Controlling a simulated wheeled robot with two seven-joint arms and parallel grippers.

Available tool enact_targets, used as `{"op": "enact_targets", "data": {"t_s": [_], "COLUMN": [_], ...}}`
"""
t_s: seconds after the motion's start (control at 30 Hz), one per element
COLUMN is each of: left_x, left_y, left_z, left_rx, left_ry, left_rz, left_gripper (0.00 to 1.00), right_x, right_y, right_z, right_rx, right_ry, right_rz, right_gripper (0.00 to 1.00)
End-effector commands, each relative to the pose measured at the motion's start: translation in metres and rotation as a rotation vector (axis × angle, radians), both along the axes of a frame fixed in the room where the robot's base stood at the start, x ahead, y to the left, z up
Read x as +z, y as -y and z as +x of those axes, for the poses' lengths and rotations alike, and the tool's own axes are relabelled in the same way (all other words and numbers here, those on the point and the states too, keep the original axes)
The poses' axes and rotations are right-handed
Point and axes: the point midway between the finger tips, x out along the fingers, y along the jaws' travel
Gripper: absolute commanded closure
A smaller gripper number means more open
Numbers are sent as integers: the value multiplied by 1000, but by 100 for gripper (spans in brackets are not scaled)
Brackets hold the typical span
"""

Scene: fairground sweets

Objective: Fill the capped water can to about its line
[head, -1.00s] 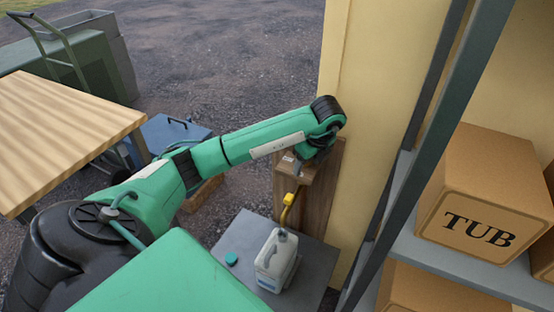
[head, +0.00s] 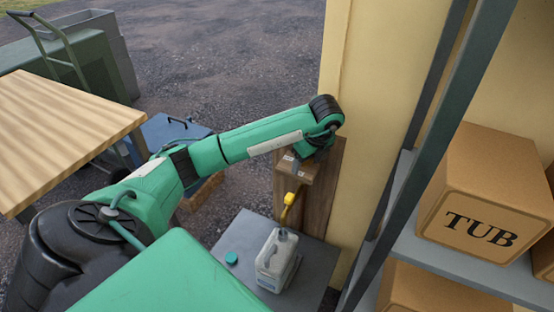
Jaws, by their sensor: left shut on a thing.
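The water can (head: 277,262), a pale jug with a handle, stands upright on a low grey stand. Its teal cap (head: 231,257) lies off it, on the stand to its left. A yellow spout (head: 290,205) comes down from a tap on a wooden post to the can's top opening. My left gripper (head: 296,166) is at the tap, just above the spout, shut on what seems to be the tap handle; my wrist mostly hides the grip. The can's line and water level are too small to tell. My right gripper is out of view.
The grey stand (head: 240,232) has bare room left of the can. A wooden table (head: 60,130) is at the left, with a blue box (head: 170,132) beyond it. A shelf with a tub box (head: 490,195) stands at the right beside a cream wall.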

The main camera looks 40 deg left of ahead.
Motion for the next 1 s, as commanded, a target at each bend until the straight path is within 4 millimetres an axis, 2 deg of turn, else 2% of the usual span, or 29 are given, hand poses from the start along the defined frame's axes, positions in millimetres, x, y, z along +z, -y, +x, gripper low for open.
{"op": "enact_targets", "data": {"t_s": [0.03, 0.37, 0.47, 0.6, 1.0], "left_x": [9, 8, 8, 8, 5], "left_y": [-18, -18, -17, -15, -11], "left_z": [8, 9, 8, 7, 5], "left_rx": [-19, -463, -589, -716, -778], "left_ry": [32, 31, 29, 24, 15], "left_rz": [21, 22, 21, 19, 13], "left_gripper": [62, 61, 73, 75, 75], "right_x": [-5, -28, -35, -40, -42], "right_y": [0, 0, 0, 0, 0], "right_z": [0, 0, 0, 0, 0], "right_rx": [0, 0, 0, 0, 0], "right_ry": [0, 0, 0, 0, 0], "right_rz": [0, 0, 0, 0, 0], "right_gripper": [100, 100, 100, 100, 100]}}
